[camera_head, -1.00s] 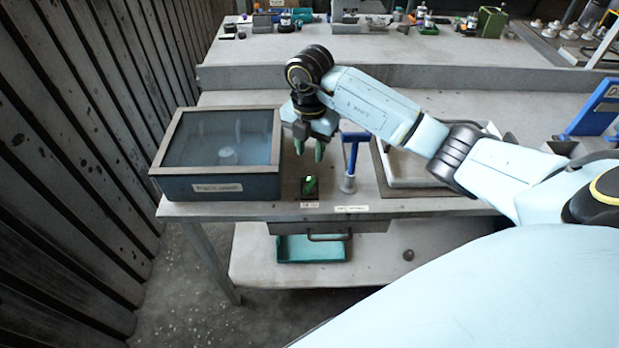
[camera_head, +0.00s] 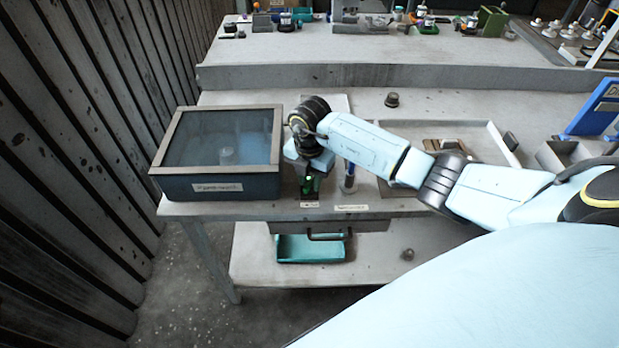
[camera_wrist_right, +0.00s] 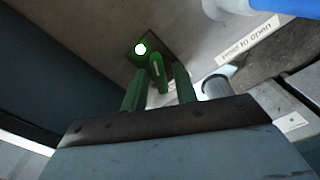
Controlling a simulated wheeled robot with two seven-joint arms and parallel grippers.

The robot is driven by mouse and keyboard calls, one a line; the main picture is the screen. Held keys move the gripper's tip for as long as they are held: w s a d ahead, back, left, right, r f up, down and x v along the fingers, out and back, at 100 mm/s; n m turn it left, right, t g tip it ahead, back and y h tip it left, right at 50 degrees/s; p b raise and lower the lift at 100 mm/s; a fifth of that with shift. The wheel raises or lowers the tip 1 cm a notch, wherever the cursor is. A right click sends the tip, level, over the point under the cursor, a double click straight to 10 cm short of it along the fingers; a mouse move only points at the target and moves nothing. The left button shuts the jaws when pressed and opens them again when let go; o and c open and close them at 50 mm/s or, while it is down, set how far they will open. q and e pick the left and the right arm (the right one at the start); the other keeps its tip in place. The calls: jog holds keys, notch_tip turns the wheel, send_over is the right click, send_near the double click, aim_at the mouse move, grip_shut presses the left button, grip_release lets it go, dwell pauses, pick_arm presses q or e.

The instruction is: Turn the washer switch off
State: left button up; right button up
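The washer switch (camera_head: 309,188) is a small dark unit with a glowing green part, at the table's front edge just right of the washer box (camera_head: 228,186). In the right wrist view its round light (camera_wrist_right: 141,48) glows bright green-white, and a green lever-like piece (camera_wrist_right: 158,72) shows beside it. My right gripper (camera_head: 308,175) is low over the switch, partly hidden by its own wrist. In the right wrist view its two green fingers (camera_wrist_right: 160,85) stand apart, with the green piece between or just beyond them. Contact cannot be told. My left gripper is out of view.
A blue-topped handle on a pale post (camera_head: 349,178) stands close right of the switch, partly hidden by my arm. A tray (camera_head: 480,135) lies farther right under my forearm. A dark knob (camera_head: 392,99) stands behind. A teal bin (camera_head: 310,248) is below the table.

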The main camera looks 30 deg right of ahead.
grip_shut()
jog(key=shift+n, duration=0.4)
jog(key=n+b, duration=0.1)
jog(key=n, duration=0.3)
jog(key=shift+n, duration=0.4)
jog(key=n+b, duration=0.2)
jog(key=n, duration=0.4)
jog(key=shift+b, duration=0.4)
jog(key=shift+n, duration=0.4)
jog(key=shift+o, duration=0.8)
grip_release()
